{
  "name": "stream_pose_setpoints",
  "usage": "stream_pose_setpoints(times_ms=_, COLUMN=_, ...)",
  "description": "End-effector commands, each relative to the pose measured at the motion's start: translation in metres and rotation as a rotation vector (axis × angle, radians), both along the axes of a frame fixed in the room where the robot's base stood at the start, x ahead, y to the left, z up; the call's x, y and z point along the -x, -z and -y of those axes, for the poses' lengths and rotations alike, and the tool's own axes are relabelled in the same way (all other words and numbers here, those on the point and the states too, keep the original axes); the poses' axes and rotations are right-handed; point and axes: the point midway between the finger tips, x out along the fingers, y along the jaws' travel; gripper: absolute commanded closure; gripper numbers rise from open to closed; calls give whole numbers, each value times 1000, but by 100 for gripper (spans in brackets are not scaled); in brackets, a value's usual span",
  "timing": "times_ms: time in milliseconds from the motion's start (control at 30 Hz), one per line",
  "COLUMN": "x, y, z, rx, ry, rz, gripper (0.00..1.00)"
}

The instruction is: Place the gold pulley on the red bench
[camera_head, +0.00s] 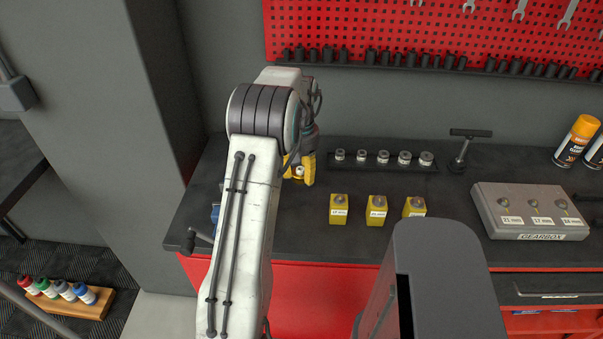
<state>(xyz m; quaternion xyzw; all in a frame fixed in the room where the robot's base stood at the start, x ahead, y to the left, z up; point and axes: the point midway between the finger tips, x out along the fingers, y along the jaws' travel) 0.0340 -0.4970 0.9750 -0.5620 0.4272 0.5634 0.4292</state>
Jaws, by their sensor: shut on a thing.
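My gripper (300,172), with yellow fingers, shows partly past my arm, over the left part of the red bench's dark top (325,245). It is shut on a small pale-and-gold thing (299,171) between the fingers. That thing is mostly hidden, so I cannot tell for sure that it is the gold pulley. I cannot tell whether it touches the bench top. No other gold pulley shows clearly. The bench has a red front (315,292).
Yellow labelled blocks (376,210) stand mid-bench. Behind them is a rack of metal sockets (383,158). A T-handled tool (464,150), a grey gearbox block (531,211) and spray cans (577,140) are to the right. A blue thing (215,213) is partly hidden at left.

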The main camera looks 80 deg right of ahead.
Motion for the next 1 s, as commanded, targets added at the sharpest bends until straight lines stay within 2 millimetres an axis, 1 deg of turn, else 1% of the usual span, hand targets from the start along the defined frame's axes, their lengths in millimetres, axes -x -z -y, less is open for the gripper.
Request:
stream_pose_setpoints(times_ms=33, x=0, y=-1, z=5, rx=0, ry=0, rz=0, gripper=91)
stream_pose_setpoints(times_ms=200, x=0, y=6, z=13, rx=0, ry=0, rz=0, gripper=91)
stream_pose_setpoints(times_ms=467, x=0, y=11, z=15, rx=-1, ry=0, rz=0, gripper=91)
stream_pose_setpoints(times_ms=800, x=0, y=37, z=15, rx=-2, ry=0, rz=0, gripper=91)
stream_pose_setpoints(times_ms=1000, x=0, y=47, z=15, rx=0, ry=0, rz=0, gripper=91)
